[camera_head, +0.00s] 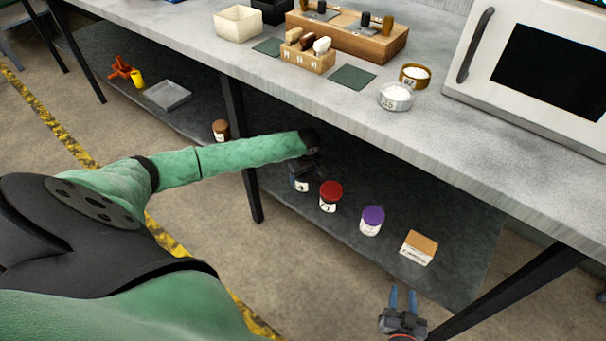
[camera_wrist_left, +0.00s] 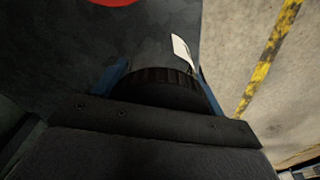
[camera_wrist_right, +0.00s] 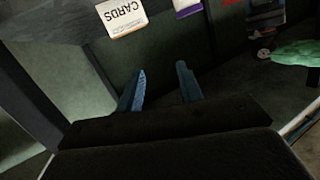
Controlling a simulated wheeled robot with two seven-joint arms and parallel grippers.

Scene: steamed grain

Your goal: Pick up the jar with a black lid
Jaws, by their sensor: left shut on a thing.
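The jar with a black lid (camera_head: 301,185) is on the lower shelf, leftmost in the row by the table leg, its top hidden by my left gripper (camera_head: 306,168). In the left wrist view its ridged black lid (camera_wrist_left: 165,76) sits between the blue fingers, and its white label (camera_wrist_left: 184,52) shows beside it. My left gripper is shut on this jar. I cannot tell whether the jar's base touches the shelf. My right gripper (camera_head: 403,298) is open and empty in front of the shelf; its two spread fingers show in the right wrist view (camera_wrist_right: 162,88).
To the right on the lower shelf (camera_head: 340,165) stand a red-lidded jar (camera_head: 329,198), a purple-lidded jar (camera_head: 372,222) and a cards box (camera_head: 418,248). A brown-lidded jar (camera_head: 221,130) stands left of the table leg (camera_head: 240,150). The worktop (camera_head: 300,95) overhangs the shelf.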

